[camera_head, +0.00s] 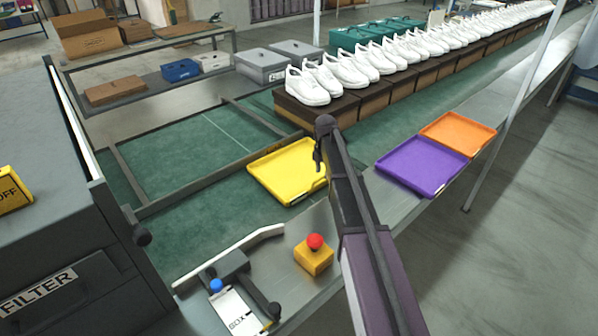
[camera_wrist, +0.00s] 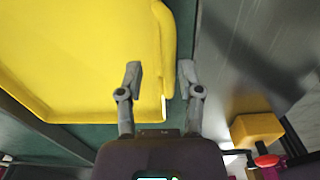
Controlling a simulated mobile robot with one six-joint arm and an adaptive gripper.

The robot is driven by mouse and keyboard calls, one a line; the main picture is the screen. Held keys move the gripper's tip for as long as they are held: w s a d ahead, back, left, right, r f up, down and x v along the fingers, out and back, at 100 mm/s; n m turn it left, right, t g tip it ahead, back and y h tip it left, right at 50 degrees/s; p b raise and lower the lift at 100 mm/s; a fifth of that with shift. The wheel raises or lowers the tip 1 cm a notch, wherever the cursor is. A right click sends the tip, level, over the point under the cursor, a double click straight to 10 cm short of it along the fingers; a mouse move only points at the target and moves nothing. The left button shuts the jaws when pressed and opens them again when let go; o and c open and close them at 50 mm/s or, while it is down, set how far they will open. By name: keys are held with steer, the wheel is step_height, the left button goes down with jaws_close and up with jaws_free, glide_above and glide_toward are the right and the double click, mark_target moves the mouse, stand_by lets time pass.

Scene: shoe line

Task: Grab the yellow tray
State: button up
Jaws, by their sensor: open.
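The yellow tray (camera_head: 283,176) lies flat on the green conveyor surface, near its right edge. In the wrist view the tray (camera_wrist: 75,60) fills the upper left, with its raised rim on the right side. My gripper (camera_wrist: 161,75) is open, its two fingers apart. The left finger is over the tray's rim area and the right finger is just outside it, above the gap beside the tray. In the head view my arm reaches from the bottom to the tray's right side and the gripper (camera_head: 319,160) is mostly hidden behind the arm. I cannot tell whether the fingers touch the tray.
A purple tray (camera_head: 422,166) and an orange tray (camera_head: 458,133) lie on the metal ledge to the right. A yellow box with a red button (camera_head: 313,256) stands near the front. White shoes (camera_head: 306,87) on brown boxes line the conveyor behind. A dark filter machine (camera_head: 70,230) stands left.

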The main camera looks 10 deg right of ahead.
mark_target(321, 183)
steer(key=shift+s+a+f+b, duration=0.15)
steer(key=shift+f+b, duration=2.45)
steer(key=shift+c, duration=0.2)
jaws_close()
